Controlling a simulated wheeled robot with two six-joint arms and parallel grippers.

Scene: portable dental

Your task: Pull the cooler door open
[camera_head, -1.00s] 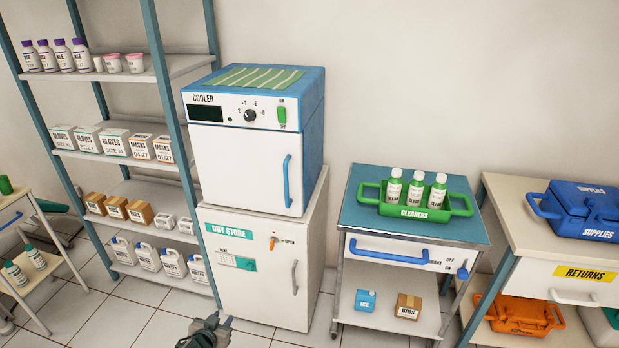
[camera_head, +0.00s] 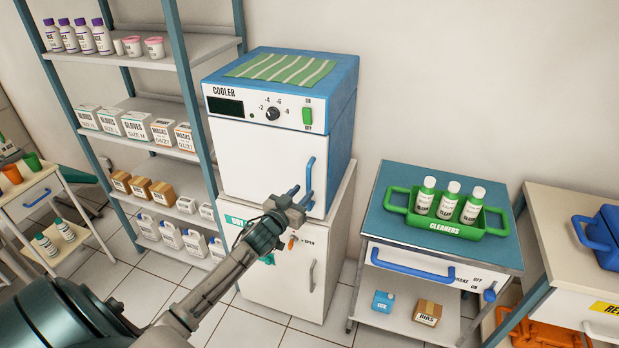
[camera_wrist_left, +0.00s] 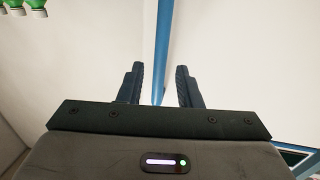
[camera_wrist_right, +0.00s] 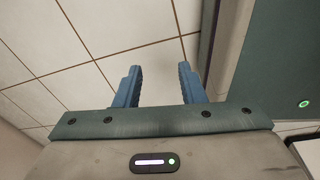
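The cooler (camera_head: 275,110) is a blue and white box with a shut white door (camera_head: 250,165). A blue vertical handle (camera_head: 310,165) is on the door's right side. My left gripper (camera_head: 303,198) is at the lower part of this handle. In the left wrist view its two dark fingers (camera_wrist_left: 158,85) are apart, and the blue handle (camera_wrist_left: 164,30) runs through the gap between them, with space on both sides. How deep the handle sits between the fingers I cannot tell. My right gripper (camera_wrist_right: 160,88) is open and empty, over floor tiles, and out of the head view.
The cooler stands on a white dry store cabinet (camera_head: 280,275). A shelf rack (camera_head: 190,90) is close on the left. A cart (camera_head: 385,220) with a green cleaners tray (camera_head: 400,210) stands on the right. Tiled floor (camera_head: 240,325) is free in front.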

